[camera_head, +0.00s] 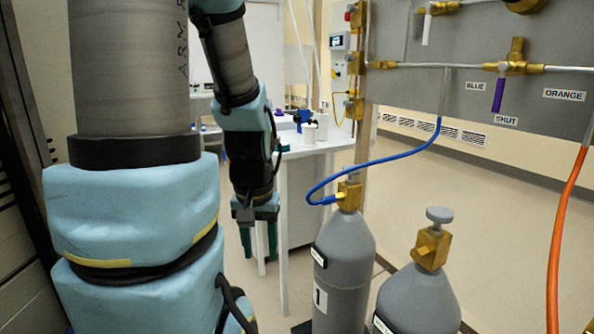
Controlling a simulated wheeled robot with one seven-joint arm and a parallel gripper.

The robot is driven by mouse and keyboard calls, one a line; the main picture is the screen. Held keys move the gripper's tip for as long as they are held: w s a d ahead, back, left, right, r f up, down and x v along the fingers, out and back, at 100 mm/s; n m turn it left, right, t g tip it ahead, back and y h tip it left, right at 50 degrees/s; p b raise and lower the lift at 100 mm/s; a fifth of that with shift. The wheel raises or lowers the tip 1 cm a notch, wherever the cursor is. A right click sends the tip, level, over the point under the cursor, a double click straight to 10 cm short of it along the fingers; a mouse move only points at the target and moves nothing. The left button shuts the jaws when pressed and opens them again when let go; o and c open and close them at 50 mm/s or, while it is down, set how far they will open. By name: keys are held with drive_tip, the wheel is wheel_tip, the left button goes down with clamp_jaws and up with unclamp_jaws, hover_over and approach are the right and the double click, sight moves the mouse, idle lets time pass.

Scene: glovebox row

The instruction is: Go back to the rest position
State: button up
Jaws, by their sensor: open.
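My arm hangs down at the left of the head view, with light blue joint covers and dark links. My gripper (246,226) points down at its end, small and dark, left of the grey gas cylinders. It is open, and I see nothing held in it. The larger blue and grey part of my arm at the left hides what lies behind it.
A grey cylinder (342,262) with a blue hose (385,158) stands right of my gripper; another cylinder (420,300) stands nearer. A panel (480,85) carries a purple-handled valve (499,90). An orange hose (558,235) hangs right. A white table (318,145) stands behind.

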wheel_tip(320, 180, up, 15)
drive_tip(key=p, duration=1.3)
drive_tip(key=shift+w+d, duration=0.25)
